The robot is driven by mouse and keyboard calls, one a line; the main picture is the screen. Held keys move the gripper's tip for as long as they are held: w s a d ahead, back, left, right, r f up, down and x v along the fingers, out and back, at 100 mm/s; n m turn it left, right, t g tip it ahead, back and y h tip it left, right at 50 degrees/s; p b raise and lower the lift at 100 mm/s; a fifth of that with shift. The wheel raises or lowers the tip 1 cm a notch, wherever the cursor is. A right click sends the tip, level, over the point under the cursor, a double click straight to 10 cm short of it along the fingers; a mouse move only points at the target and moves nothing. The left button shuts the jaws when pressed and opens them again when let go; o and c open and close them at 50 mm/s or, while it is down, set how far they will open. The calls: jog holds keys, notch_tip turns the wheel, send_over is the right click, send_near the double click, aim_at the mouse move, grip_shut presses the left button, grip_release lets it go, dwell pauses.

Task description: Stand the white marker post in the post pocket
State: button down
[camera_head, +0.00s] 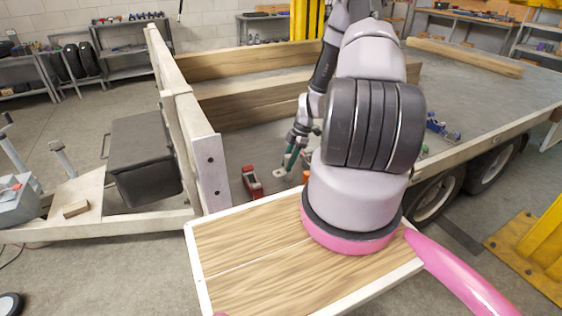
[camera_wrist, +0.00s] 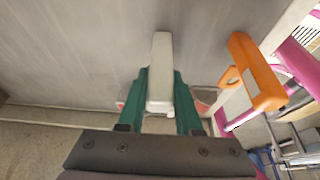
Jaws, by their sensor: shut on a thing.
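The white marker post (camera_wrist: 161,60) is between the two green fingers of my gripper (camera_wrist: 160,98) in the wrist view, its length pointing away from the palm over a grey surface. My gripper is shut on it. In the head view my gripper (camera_head: 292,158) is small and partly hidden behind my arm, over the trailer bed. A pale end showing just below the fingers there may be the post. I cannot make out the post pocket in either view.
An orange part (camera_wrist: 256,72) stands close right of the fingers in the wrist view. In the head view a red tool (camera_head: 252,182) lies on the bed left of my gripper. Wooden side boards (camera_head: 250,62) rise behind. A wooden-topped tray (camera_head: 235,240) is in front.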

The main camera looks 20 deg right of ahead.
jog(key=shift+f, duration=0.15)
jog(key=c, duration=0.6)
grip_release()
